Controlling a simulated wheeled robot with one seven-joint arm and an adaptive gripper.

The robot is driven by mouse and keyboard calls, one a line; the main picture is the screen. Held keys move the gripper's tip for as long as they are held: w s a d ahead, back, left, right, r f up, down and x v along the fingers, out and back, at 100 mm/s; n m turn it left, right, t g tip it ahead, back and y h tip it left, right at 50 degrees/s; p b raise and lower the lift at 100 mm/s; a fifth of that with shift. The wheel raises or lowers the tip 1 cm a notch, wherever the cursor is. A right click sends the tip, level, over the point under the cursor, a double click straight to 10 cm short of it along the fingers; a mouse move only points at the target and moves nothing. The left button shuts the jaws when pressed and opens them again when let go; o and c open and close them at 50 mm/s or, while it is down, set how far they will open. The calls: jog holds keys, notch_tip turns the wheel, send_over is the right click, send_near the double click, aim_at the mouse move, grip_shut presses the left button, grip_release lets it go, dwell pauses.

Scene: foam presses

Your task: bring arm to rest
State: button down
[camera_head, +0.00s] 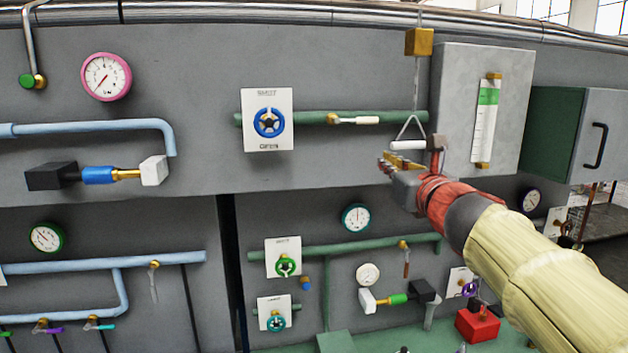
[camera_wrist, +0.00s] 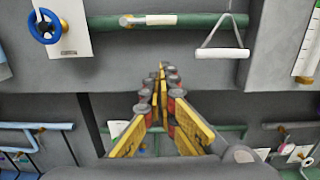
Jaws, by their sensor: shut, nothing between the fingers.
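My gripper (camera_head: 390,162) is at the end of my arm, which reaches in from the lower right in the head view. It is in front of the grey press panel (camera_head: 200,60). In the wrist view my gripper (camera_wrist: 162,72) has its yellow fingers converging at the tips. It is shut and holds nothing. A white pull handle (camera_head: 408,145) hangs on a wire just above the gripper in the head view. In the wrist view the same handle (camera_wrist: 222,53) is up and to the right, apart from the fingers.
A blue handwheel (camera_head: 268,122) on a white plate and a green pipe with a white-handled valve (camera_head: 355,120) are left of the gripper. A grey box with a level gauge (camera_head: 485,120) and a green cabinet (camera_head: 553,135) are to the right. Gauges and pipes lie below.

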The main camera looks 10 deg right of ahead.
jog(key=s+d+f+m+g+h, duration=0.25)
jog(key=d+f+m+h, duration=0.4)
jog(key=m, duration=0.75)
jog(key=s+d+f+m+g+b, duration=0.1)
jog(key=s+d+f+m+g, duration=0.2)
jog(key=f+m, duration=0.35)
jog(key=s+f+m+g+b, duration=0.1)
jog(key=s+f+m+g, duration=0.1)
jog(key=s+f+m, duration=0.5)
jog(key=s+a+f+m+g+y+b, duration=0.1)
jog(key=s+a+f+m+y+b, duration=0.1)
jog(key=s+a+f, duration=0.4)
jog(key=s+a+f+m+g+y+b, duration=0.2)
jog(key=s+a+f+b, duration=0.4)
jog(key=f, duration=0.8)
jog(key=s+a+f+m+g+y+b, duration=0.2)
jog(key=s+a+f+m+b, duration=0.2)
jog(key=f, duration=0.7)
jog(key=s+a, duration=0.2)
jog(key=a, duration=0.1)
jog(key=shift+s+m, duration=0.35)
jog(key=shift+s, duration=0.05)
